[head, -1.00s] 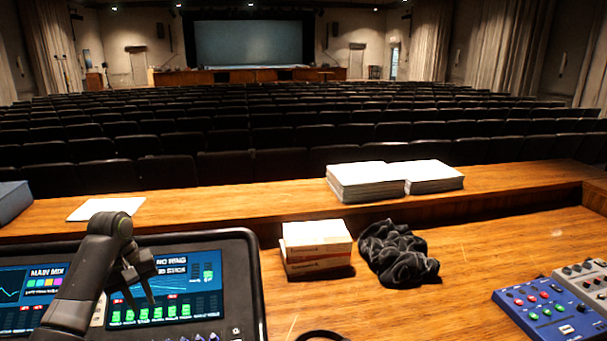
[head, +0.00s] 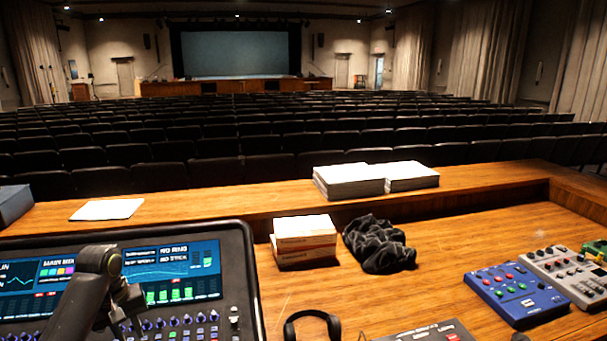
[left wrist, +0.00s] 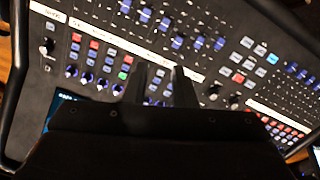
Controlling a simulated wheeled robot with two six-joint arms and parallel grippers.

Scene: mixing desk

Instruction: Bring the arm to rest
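My left arm comes in from the lower left in the head view, in front of the mixing console (head: 245,285) and its lit screen. My left gripper (head: 130,328) points down over the console's knobs at the bottom of the view. In the left wrist view its two fingers (left wrist: 159,75) stand apart with nothing between them. The console panel (left wrist: 225,60) with knobs, faders and buttons lies beyond the fingertips. I cannot tell the exact height above it. My right arm and gripper are not in view.
Two small boxes (head: 305,236) are stacked beside a crumpled black cloth (head: 378,245). Headphones (head: 312,316) lie in front. A blue pedal unit (head: 518,293) and a grey mixer (head: 565,272) stand right. Paper stacks (head: 348,181) sit on the ledge. Wood between cloth and pedals is clear.

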